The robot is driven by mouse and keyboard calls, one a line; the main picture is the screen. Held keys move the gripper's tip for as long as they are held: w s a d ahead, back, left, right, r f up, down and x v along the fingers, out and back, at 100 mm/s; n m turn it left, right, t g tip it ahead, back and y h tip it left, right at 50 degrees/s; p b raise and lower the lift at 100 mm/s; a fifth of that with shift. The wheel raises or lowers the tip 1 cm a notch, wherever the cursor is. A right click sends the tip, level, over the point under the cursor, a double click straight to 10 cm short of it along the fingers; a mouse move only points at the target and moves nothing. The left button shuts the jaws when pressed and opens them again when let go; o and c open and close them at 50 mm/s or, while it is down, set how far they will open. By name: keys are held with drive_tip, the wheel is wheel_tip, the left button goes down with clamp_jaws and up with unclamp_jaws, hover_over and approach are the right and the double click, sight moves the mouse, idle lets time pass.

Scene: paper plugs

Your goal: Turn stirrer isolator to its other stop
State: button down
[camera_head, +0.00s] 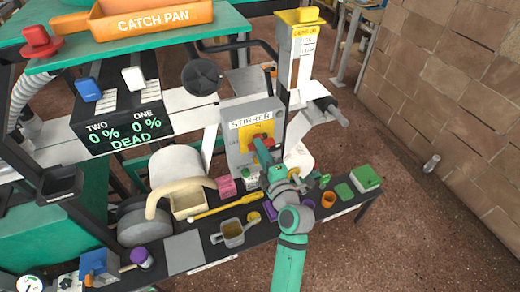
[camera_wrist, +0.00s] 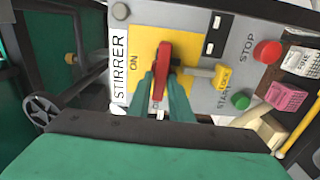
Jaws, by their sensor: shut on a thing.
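The stirrer isolator is a red handle (camera_wrist: 164,55) on a yellow plate (camera_wrist: 145,42), on the front of the grey box (camera_head: 235,150) labelled STIRRER. In the wrist view the handle lies roughly parallel to the STIRRER strip. An ON mark is beside it; another mark near the fingers is partly hidden. My gripper (camera_wrist: 162,84) is shut on the red handle, one teal finger on each side. In the head view my gripper (camera_head: 262,152) reaches the box from the front and hides most of the handle. A yellow lock tab (camera_wrist: 222,77) sits beside the plate.
A red STOP button (camera_wrist: 268,52) and green START button (camera_wrist: 240,101) are on the same panel. Below stands a dark bench with a pink block (camera_head: 226,187), a yellow rod (camera_head: 225,207) and a green box (camera_head: 366,178). A post with a yellow-topped box (camera_head: 298,45) rises behind.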

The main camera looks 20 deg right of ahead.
idle(0.4)
drive_tip(key=c, duration=1.7)
unclamp_jaws()
drive_tip(key=shift+s, duration=0.1)
drive_tip(key=s, duration=1)
drive_tip(key=shift+s, duration=0.35)
